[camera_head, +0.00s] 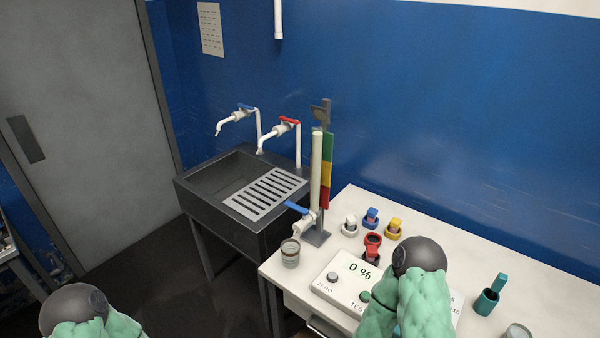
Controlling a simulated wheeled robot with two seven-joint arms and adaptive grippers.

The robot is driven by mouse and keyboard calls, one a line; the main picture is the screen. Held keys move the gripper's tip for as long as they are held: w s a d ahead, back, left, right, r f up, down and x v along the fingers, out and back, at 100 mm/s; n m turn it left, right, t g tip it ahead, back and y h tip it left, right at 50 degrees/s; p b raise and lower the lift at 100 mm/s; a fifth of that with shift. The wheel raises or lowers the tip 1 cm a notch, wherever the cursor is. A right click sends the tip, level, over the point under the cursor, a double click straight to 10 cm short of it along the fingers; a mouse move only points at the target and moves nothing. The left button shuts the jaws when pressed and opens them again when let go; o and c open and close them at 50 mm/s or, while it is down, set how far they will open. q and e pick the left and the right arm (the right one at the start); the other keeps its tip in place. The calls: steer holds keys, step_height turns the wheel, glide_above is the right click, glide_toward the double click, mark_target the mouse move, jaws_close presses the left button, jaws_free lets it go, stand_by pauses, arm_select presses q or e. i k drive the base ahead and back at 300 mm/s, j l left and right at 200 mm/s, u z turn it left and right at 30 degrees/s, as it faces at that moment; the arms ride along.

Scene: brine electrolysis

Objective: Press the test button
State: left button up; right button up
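The test device (345,283) is a white box on the table with a "0 %" display (360,271). A grey round button (332,277) sits by the "ZERO" label. The green test button (365,297) sits by the "TEST" label, just left of my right arm. That green padded arm, with a dark round joint, covers the device's right part. My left arm shows only as a green padded piece with a dark joint at the bottom left, far from the device. I make out no fingers of either gripper.
A glass beaker (290,253) and a vertical tube stand (318,190) are left of the device. Several coloured holders, including a red one (372,246), stand behind it. A green holder (488,298) is at right. A dark sink (250,222) adjoins the table.

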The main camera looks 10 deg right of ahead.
mark_target(365, 295)
steer(key=z, duration=1.05)
